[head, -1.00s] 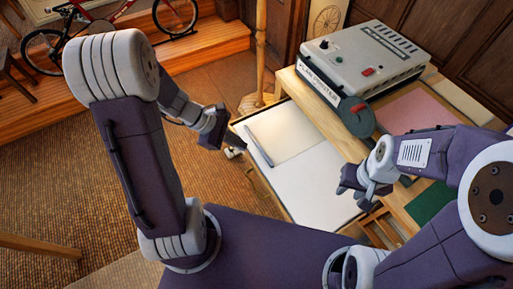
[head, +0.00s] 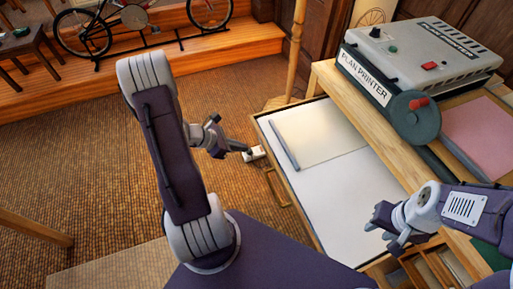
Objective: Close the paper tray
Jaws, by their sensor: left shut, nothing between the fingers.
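The paper tray (head: 262,135) is a wide, shallow wooden drawer pulled out from the wooden cabinet under the plan printer. White paper (head: 325,205), a cream sheet (head: 318,133) and a thin grey bar (head: 284,145) lie in it. A handle (head: 272,188) shows on its outer front face. My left gripper (head: 249,152) is shut and empty, left of the tray's far front corner and apart from the handle. My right gripper (head: 384,229) is over the tray's near right part; I cannot tell its opening.
The grey plan printer (head: 420,65) stands on the cabinet top beside a pink pad (head: 480,135). A divided compartment (head: 435,268) shows below at the near right. A small white object (head: 256,155) is behind my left fingertips.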

